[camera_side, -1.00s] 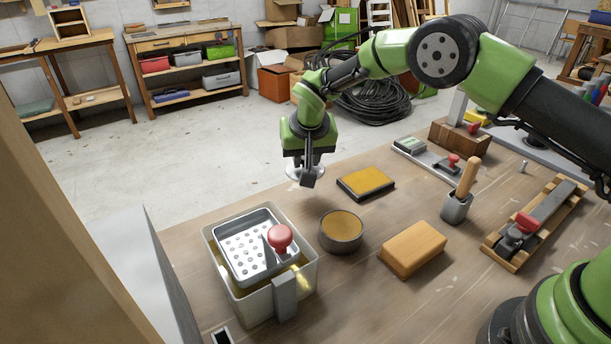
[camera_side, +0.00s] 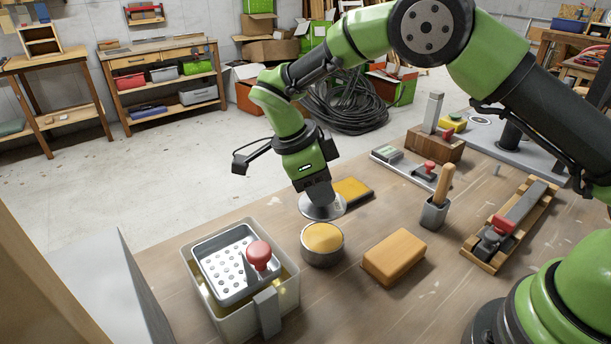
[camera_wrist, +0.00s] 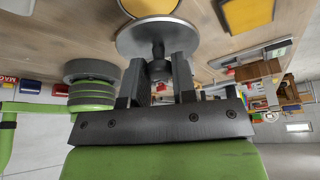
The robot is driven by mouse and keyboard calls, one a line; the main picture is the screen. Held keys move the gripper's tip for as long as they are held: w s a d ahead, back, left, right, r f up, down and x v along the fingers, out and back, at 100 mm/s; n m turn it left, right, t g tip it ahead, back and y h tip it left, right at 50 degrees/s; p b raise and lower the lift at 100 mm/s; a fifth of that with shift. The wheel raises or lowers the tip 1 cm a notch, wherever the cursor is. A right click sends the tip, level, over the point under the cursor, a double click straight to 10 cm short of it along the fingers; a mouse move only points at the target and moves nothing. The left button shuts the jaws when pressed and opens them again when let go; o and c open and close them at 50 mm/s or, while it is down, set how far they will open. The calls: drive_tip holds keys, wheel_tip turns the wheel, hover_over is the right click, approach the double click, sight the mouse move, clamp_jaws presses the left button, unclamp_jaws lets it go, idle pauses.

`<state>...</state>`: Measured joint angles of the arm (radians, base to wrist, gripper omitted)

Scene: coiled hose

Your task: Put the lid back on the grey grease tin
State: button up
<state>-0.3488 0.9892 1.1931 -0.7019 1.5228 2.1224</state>
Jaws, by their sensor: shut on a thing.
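The grey grease tin (camera_side: 322,257) stands uncovered on the bench, with yellow grease filling its round top. It also shows partly in the wrist view (camera_wrist: 148,6), behind the lid. My gripper (camera_side: 318,194) is shut on the knob of the round grey lid (camera_side: 312,210). The lid hangs above the bench, just behind the tin in the side view, apart from it by the look of it. In the wrist view the lid (camera_wrist: 132,40) sits in front of my gripper's fingers (camera_wrist: 162,62) and hides part of the tin.
A yellow pad in a dark tray (camera_side: 355,190) lies behind the tin. An orange-tan block (camera_side: 394,257) lies to its right. A tub (camera_side: 200,292) with a perforated tray and red knob stands at left. A wooden-handled tool in a holder (camera_side: 434,214) stands at right.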

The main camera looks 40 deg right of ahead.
drive_tip(key=shift+s+f+m, duration=0.1)
drive_tip(key=shift+s+m, duration=0.25)
drive_tip(key=shift+m, duration=0.15)
drive_tip(key=shift+f, duration=3.05)
drive_tip(key=shift+f, duration=0.15)
drive_tip(key=o, duration=1.5)
drive_tip(key=shift+c, duration=0.2)
drive_tip(key=shift+r, duration=3.5)
